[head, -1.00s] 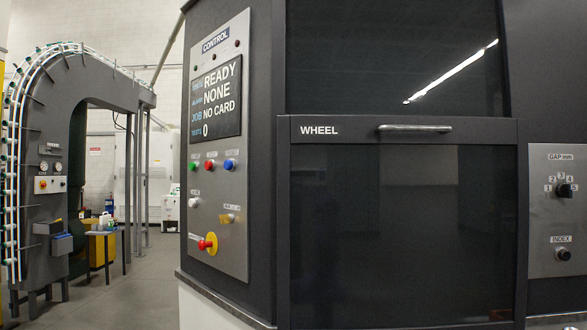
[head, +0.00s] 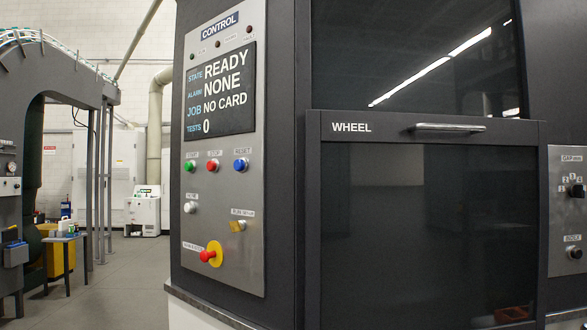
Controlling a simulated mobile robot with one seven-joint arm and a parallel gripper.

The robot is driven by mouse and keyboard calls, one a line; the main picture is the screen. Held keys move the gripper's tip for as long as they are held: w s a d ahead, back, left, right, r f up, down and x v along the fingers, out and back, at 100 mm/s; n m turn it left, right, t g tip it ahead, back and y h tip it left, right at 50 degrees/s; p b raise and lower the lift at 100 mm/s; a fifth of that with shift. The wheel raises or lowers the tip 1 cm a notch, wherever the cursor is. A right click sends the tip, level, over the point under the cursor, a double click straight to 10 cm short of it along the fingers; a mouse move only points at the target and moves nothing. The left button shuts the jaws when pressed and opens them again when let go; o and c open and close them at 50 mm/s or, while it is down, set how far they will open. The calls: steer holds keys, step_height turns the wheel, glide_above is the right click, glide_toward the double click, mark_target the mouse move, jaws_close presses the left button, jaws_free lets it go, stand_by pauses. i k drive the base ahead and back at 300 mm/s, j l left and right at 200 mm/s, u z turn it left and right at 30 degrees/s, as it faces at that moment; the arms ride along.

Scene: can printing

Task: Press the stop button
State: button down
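The control panel (head: 222,190) is a grey metal plate on the dark machine, left of centre in the head view. The stop button (head: 212,166) is red and sits in the middle of a row, under a small label. A green start button (head: 190,166) is at its left and a blue reset button (head: 240,165) at its right. The screen (head: 220,92) above reads READY, alarm NONE, NO CARD, tests 0. A larger red emergency knob (head: 208,256) on a yellow disc is lower on the panel. My gripper is not in view.
The wheel door (head: 430,230) with a bar handle (head: 449,128) is right of the panel. A gap dial panel (head: 568,205) is at the far right. A ledge (head: 210,307) juts out below the control panel. Open floor (head: 125,290) lies at the left.

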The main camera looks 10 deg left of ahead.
mark_target(211, 166)
steer(key=i+j, duration=0.1)
steer(key=j, duration=0.95)
steer(key=i+j+z, duration=0.1)
steer(key=j, duration=0.95)
steer(key=i+j+z, duration=0.1)
steer(key=j, duration=0.95)
steer(key=i, duration=0.35)
steer(key=i+j+u, duration=0.2)
steer(key=k+l+z, duration=0.15)
steer(key=k, duration=0.4)
